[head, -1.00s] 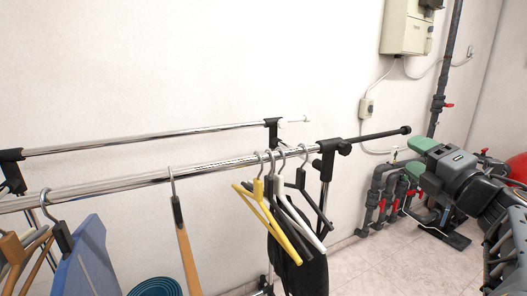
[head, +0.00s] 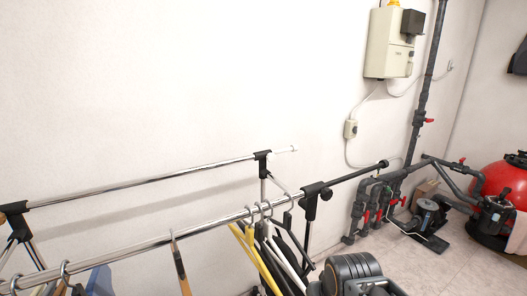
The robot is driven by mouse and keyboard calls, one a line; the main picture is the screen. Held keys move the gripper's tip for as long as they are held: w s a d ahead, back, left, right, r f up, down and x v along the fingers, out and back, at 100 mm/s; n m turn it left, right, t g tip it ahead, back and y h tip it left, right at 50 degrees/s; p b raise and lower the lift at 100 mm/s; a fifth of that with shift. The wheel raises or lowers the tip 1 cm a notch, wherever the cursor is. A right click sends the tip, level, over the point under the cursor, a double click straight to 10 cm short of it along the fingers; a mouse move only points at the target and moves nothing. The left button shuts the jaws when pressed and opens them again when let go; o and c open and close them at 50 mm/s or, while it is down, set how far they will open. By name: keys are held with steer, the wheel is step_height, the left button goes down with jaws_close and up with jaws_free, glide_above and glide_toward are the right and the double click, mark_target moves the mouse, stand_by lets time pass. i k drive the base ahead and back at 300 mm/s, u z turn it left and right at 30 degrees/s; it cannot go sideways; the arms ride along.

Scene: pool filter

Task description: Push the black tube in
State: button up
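The black tube (head: 355,174) sticks out of the right end of the clothes rack's front chrome rail (head: 210,225), past a black clamp joint (head: 312,197). It ends in a dark round cap (head: 384,163) in front of the wall pipes. A good length of the tube shows outside the joint. My gripper is not in view. A dark ribbed part at the bottom centre seems to be my arm, well below the tube and apart from it.
Hangers (head: 262,240) hang on the front rail left of the joint. A second rail (head: 130,183) runs behind. Grey pipes with red valves (head: 366,212), a pump (head: 428,213) and a red tank (head: 507,190) stand at the right. A beige box (head: 388,45) is on the wall.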

mark_target(383, 164)
steer(key=z, duration=2.1)
steer(key=i, duration=1.6)
steer(key=u, duration=2.65)
